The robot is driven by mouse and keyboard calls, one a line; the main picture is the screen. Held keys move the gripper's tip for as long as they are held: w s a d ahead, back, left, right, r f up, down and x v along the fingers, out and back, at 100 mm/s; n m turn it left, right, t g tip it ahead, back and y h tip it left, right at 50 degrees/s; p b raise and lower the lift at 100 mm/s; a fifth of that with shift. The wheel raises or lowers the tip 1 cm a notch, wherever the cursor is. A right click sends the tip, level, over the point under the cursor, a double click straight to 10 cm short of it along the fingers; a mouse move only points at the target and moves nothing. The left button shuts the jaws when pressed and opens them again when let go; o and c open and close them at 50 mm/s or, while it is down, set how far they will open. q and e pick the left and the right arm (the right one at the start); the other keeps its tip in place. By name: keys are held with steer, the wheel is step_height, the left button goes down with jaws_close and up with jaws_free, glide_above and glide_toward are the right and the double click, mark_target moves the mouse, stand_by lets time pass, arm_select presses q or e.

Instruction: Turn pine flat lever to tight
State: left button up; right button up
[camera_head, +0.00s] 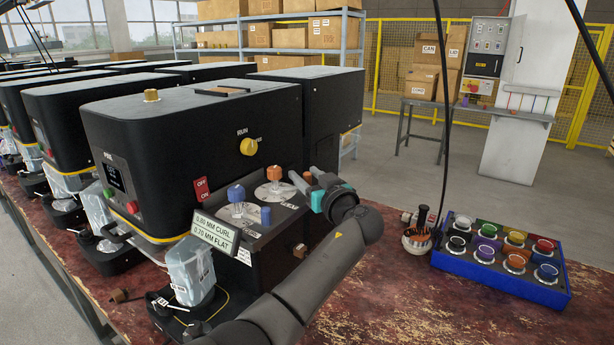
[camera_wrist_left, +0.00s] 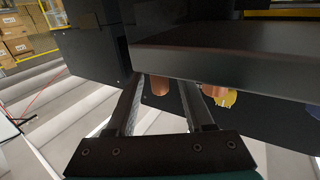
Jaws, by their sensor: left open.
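The near black seamer (camera_head: 160,130) has a short label beside its small screen that is hard to read. On its control box stand a blue knob (camera_head: 236,194) and an orange knob (camera_head: 274,173), each on a pale round dial. A sign (camera_head: 215,232) in front reads 0.80 MM CURL, 0.20 MM FLAT. My left gripper (camera_head: 308,181) is just right of the orange knob at the box's far end. In the left wrist view its fingers (camera_wrist_left: 163,88) are apart, with a copper-orange cylinder (camera_wrist_left: 160,86) showing between them; contact cannot be told. My right gripper is not in view.
A yellow RUN knob (camera_head: 249,146) and a red OFF/ON switch (camera_head: 201,189) sit on the seamer. A blue tray (camera_head: 500,282) of coloured pots and a small tool holder (camera_head: 417,241) are at the right. More seamers line the left.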

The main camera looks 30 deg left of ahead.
arm_select(q)
steer(key=shift+c, duration=0.4)
jaws_close()
stand_by(0.9)
